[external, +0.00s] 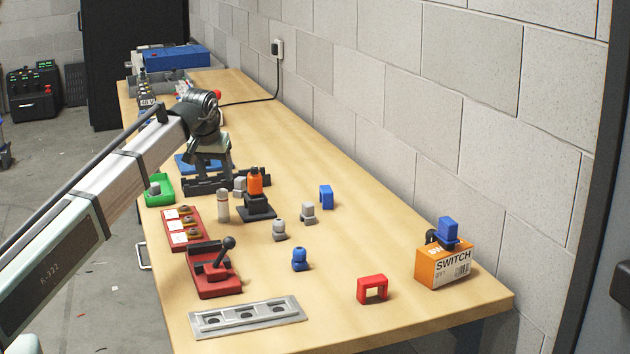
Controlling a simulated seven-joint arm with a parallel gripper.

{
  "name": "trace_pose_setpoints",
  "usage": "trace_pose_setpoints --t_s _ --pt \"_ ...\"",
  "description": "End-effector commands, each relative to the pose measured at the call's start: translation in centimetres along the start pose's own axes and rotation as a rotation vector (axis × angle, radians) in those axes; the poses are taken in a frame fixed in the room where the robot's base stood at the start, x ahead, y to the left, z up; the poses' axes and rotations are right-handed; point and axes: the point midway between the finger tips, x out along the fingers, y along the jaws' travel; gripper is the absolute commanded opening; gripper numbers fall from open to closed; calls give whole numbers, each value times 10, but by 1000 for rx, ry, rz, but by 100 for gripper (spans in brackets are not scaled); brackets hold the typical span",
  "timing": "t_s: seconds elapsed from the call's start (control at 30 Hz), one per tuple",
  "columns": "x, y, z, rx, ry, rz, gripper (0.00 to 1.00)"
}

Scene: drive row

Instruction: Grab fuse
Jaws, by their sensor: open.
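My gripper (209,172) is open above the far middle of the workbench, with its fingers pointing down. It appears empty. A pale upright cylinder with a darker top (222,206) stands on the bench in front of the gripper, apart from it; it looks like a fuse, but I cannot be sure. An orange cylinder (255,182) stands upright in a black base (257,212) to the right of the gripper. I cannot tell which of these is the fuse. A black rack (199,184) lies under the gripper, partly hidden by it.
A green tray (159,196), a red panel (184,238) and a red lever box (214,284) line the left edge. A metal plate (247,315) lies at the front. Grey knobs, blue parts and a red bracket (372,289) are scattered rightward. An orange switch box (445,265) stands near the wall.

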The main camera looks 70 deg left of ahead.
Motion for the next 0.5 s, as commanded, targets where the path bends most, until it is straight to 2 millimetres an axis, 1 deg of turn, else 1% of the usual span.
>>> trace_pose_setpoints --t_s 0.03,0.1,0.2,0.3,0.5 --pt "9 0 0 -1 -1 0 61" --pt "19 0 0 -1 -2 0 61" --pt "31 0 0 -1 0 0 61" --pt "38 0 0 -1 -1 0 61" --pt "44 0 0 -2 0 0 61"
